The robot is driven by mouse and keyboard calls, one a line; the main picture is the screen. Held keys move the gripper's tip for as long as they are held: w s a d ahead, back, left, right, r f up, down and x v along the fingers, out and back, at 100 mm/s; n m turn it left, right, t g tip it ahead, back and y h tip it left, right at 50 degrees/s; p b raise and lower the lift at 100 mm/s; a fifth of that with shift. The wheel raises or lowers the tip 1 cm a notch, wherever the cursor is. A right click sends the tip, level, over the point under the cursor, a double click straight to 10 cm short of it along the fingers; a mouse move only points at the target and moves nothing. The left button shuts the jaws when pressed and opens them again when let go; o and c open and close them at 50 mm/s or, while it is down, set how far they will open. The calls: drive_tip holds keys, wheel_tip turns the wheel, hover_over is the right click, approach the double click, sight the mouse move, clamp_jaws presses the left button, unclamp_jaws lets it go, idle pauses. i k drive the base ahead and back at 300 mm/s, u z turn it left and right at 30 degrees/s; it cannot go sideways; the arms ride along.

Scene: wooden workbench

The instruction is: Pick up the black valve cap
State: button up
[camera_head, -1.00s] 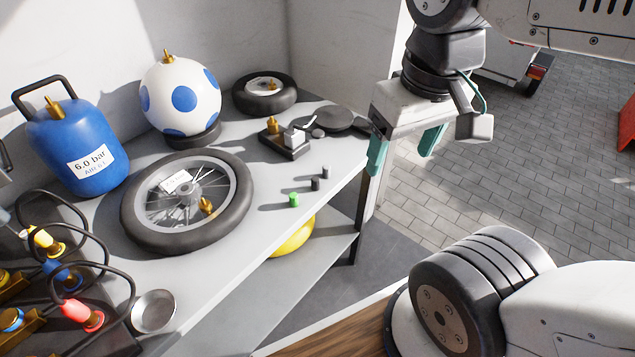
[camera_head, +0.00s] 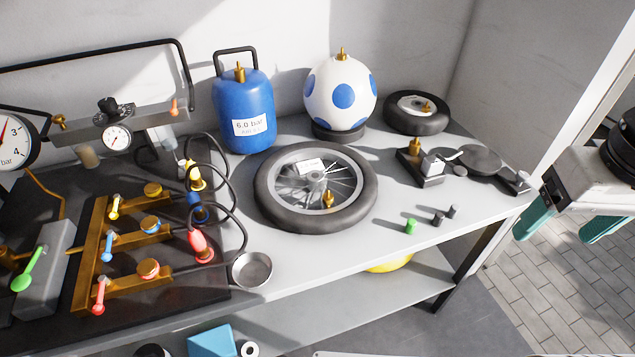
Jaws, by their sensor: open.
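Three small caps stand in a row near the front edge of the grey bench. The black valve cap (camera_head: 438,219) is the middle one. A green cap (camera_head: 410,226) is to its left and a dark grey cap (camera_head: 453,211) is to its right. My gripper (camera_head: 560,232) is at the right edge of the view, past the bench's right end. Its two teal fingers are apart with nothing between them. The caps are well to the left of it, and nothing hides them.
A spoked wheel (camera_head: 267,202) lies left of the caps. A small black device (camera_head: 431,180) and a dark round disc (camera_head: 480,158) lie behind them. A metal bowl (camera_head: 252,270) sits at the front edge. A blue tank (camera_head: 247,105) and a spotted ball (camera_head: 325,85) stand farther back.

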sight(437, 221)
drive_tip(key=u, duration=1.35)
drive_tip(key=k, duration=0.4)
drive_tip(key=z, duration=1.15)
